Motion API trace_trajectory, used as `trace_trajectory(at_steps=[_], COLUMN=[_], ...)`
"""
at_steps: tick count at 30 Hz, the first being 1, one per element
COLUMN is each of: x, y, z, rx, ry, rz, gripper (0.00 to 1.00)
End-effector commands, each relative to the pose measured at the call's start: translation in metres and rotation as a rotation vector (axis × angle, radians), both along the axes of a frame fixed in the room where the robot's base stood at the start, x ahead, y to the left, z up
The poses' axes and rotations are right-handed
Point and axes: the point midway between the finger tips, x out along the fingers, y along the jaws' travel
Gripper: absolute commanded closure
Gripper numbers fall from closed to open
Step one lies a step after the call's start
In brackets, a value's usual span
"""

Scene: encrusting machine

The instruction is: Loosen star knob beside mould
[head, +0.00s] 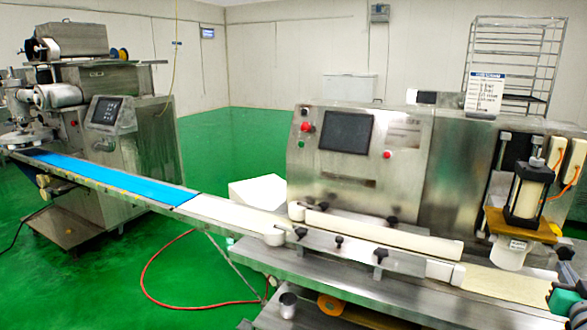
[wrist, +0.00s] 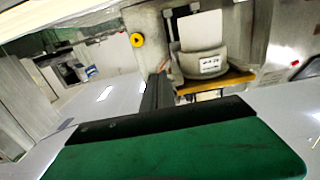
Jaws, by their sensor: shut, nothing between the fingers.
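The mould is a white cup-shaped part (head: 509,252) under an orange-brown plate (head: 522,226) at the right in the head view. In the wrist view, the white mould (wrist: 203,64) with a small label stands above the same plate's edge.
A long conveyor with a blue belt (head: 110,175) runs to another machine at the left. Several black knobs line the pale guide rail (head: 385,235). A control screen (head: 346,132) faces front. A yellow ring (wrist: 137,40) shows in the wrist view. A red hose lies on the green floor.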

Motion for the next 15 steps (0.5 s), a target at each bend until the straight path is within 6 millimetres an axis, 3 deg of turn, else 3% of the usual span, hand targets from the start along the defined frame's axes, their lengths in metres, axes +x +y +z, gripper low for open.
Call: trace_trajectory(at_steps=[15], x=[0.0002], y=[0.0003], z=[0.006], rx=[-0.003], ry=[-0.002], rz=[0.0], gripper=[1.0])
